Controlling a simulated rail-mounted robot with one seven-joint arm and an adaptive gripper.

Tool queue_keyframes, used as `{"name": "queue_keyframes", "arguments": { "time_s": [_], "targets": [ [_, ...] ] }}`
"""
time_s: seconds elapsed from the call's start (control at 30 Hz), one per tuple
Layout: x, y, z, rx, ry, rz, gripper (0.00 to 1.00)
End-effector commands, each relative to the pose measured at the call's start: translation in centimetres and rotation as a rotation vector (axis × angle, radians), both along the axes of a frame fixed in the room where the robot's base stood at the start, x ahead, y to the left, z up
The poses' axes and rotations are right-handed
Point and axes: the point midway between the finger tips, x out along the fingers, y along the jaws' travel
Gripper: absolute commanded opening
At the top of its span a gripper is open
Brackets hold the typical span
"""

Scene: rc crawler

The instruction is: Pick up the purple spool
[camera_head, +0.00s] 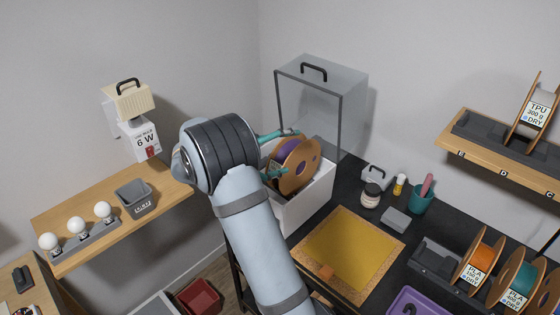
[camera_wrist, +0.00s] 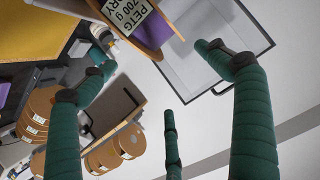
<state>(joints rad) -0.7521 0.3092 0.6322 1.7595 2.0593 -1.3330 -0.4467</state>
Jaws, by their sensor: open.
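The purple spool (camera_head: 301,166) has brown cardboard flanges and purple filament. It stands upright in the white open-topped box (camera_head: 308,207) in the head view. My gripper (camera_head: 290,152) is at the spool's left side, with its teal fingers spread open, one above the other. In the wrist view, the spool's label (camera_wrist: 128,18) reads PETG 700 g DRY at the top. My fingers also spread apart there (camera_wrist: 155,60), with the spool beyond their tips. I cannot tell whether a finger touches the spool. My arm hides part of the box's left side.
A clear cover (camera_head: 320,100) with a black handle stands above the box's back. A yellow mat (camera_head: 350,252) lies in front on the black table. Jars, a teal cup (camera_head: 421,199) and an orange spool (camera_head: 478,256) are to the right. A wooden shelf (camera_head: 90,205) is left.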

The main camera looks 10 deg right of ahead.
Motion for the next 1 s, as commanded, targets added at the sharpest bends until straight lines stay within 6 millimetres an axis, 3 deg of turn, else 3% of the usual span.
{"name": "queue_keyframes", "arguments": {
  "time_s": [0.03, 0.33, 0.53, 1.0],
  "targets": [
    [0.0, 0.0, -2.0, 0.000, 0.002, -0.001, 0.89],
    [0.0, 0.0, -6.2, -0.001, 0.001, 0.000, 0.89],
    [0.2, -0.2, -7.5, -0.001, 0.001, -0.001, 0.89],
    [3.3, -4.0, -9.3, -0.001, 0.003, -0.001, 0.89]
  ]
}}
